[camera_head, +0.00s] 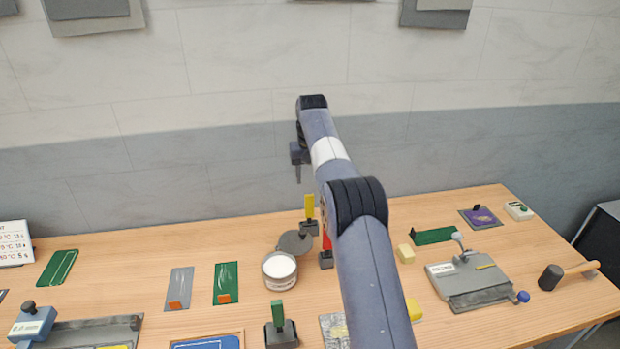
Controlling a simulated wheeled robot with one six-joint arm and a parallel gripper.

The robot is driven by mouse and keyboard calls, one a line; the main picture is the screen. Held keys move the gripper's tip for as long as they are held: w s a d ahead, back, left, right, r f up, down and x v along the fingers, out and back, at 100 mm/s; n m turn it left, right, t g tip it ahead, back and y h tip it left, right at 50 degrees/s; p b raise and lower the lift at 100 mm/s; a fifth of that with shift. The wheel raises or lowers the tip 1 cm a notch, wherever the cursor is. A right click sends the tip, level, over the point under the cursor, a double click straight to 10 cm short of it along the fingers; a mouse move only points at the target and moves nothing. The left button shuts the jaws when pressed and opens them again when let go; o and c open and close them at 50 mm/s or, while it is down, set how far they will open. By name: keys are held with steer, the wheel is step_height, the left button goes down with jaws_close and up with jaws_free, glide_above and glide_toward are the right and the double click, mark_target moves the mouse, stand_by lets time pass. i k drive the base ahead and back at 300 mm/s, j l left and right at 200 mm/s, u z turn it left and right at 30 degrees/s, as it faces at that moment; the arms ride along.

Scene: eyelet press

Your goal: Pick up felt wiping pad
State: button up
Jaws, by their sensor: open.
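My gripper (298,178) is raised in front of the wall, above the back part of the table (120,258). It is seen edge-on, open, and nothing shows in it. I cannot tell for sure which thing is the felt wiping pad. A speckled grey flat piece (327,323) with yellow on it lies at the front middle, partly hidden behind my arm. A plain grey flat piece (180,283) with an orange tab lies left of centre. My gripper is well apart from both.
A round tub with white contents (279,267) stands mid-table, lid (293,243) behind it. A green-handled tool (279,326) stands in front. A grey press plate (470,280) and a mallet (562,274) are at right. A blue device (32,325) is front left. The back left table is mostly clear.

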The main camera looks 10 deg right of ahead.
mark_target(416, 313)
steer(key=z, duration=0.8)
